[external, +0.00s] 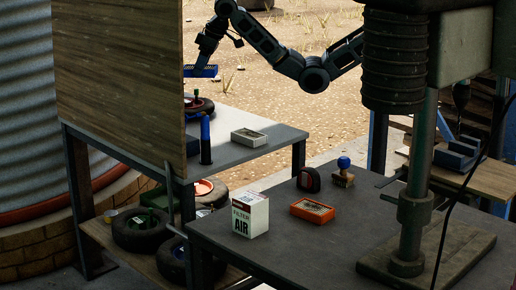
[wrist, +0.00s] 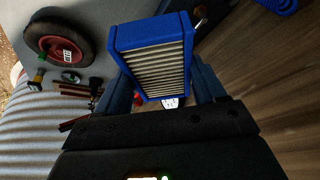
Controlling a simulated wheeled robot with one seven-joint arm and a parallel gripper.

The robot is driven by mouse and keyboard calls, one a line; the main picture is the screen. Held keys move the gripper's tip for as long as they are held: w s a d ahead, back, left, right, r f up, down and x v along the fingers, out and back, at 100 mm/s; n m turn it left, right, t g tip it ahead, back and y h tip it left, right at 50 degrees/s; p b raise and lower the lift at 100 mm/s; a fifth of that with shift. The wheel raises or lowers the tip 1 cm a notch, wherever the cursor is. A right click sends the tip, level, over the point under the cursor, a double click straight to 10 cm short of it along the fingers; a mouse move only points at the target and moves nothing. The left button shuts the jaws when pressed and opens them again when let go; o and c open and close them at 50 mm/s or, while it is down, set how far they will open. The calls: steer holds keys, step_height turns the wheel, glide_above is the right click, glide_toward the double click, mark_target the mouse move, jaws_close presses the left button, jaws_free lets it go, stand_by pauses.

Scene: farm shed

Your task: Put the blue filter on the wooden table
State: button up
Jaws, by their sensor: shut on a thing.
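The blue filter (wrist: 152,58) is a box with a blue frame and pale pleats. It fills the upper middle of the wrist view, between the two fingers of my gripper (wrist: 160,84). In the external view the blue filter (external: 203,72) hangs below my gripper (external: 204,64), at the top left beside a wooden panel. My gripper is shut on it and holds it in the air above the shelf unit. A table with a light wooden top (external: 490,182) stands at the right edge of the external view, partly hidden by a machine column.
A dark table (external: 320,235) in front holds a filter box (external: 250,214), an orange-framed filter (external: 312,210), a dark red object (external: 309,179) and a blue-knobbed stamp (external: 343,172). The upright wooden panel (external: 120,80) stands close left of my gripper. A blue item (external: 457,154) lies on the wooden table.

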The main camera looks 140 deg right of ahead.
steer(key=s+d+f+m+g+h, duration=0.1)
steer(key=s+d+m, duration=0.35)
steer(key=s, duration=0.25)
steer(key=s+d+f+m+g, duration=0.1)
steer(key=s+d+m+g, duration=0.1)
steer(key=s+d+m, duration=0.35)
step_height(320, 180, down, 10)
steer(key=s+n, duration=0.2)
steer(key=w+a+f, duration=0.1)
steer(key=w+f, duration=0.1)
steer(key=w, duration=0.1)
steer(key=w+a+f, duration=0.1)
steer(key=w+f, duration=0.2)
steer(key=w, duration=0.1)
steer(key=w+a+f+p, duration=0.1)
steer(key=w+a+f, duration=0.1)
steer(key=w, duration=0.1)
steer(key=shift+w+f, duration=0.25)
steer(key=shift+w, duration=0.1)
steer(key=shift+a+f, duration=0.1)
steer(key=shift+f, duration=1.95)
steer(key=shift+f, duration=0.15)
steer(key=o, duration=1.5)
